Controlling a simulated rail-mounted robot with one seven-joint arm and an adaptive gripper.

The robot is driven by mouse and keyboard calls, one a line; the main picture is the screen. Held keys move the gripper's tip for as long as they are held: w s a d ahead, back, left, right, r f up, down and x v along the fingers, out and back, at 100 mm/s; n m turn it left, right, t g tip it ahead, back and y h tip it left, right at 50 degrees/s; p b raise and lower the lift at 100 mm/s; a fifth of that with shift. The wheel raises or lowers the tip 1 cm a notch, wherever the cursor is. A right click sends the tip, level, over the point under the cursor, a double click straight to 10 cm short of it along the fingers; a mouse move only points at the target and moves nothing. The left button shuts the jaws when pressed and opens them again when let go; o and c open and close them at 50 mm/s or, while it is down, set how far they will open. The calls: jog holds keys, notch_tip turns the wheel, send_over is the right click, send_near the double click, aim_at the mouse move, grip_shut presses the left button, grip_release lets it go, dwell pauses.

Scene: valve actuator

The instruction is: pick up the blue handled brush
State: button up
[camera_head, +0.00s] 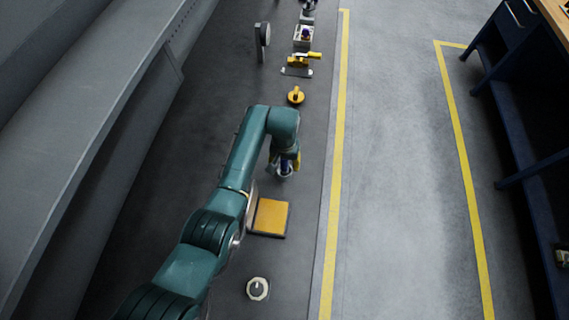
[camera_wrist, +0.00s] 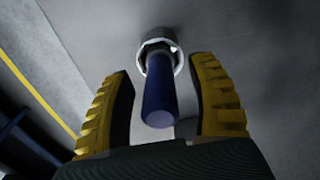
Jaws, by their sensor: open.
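The blue handle (camera_wrist: 160,95) shows in the wrist view, rising out of a round white cup-like holder (camera_wrist: 158,48). Its lower end inside the holder is hidden, so I see no bristles. My gripper (camera_wrist: 163,95) is open, with one yellow-and-black finger on each side of the handle. A gap shows between each finger and the handle. In the head view my gripper (camera_head: 285,166) points down over the holder (camera_head: 285,172), and my arm hides part of it.
A yellow-topped square block (camera_head: 270,216) and a small round white item (camera_head: 258,289) lie nearer on the dark strip. A yellow valve part (camera_head: 296,96) and several fixtures stand farther along. A grey wall ledge (camera_head: 80,110) runs left; a blue workbench (camera_head: 525,130) stands right, beyond open floor.

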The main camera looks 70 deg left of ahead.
grip_shut()
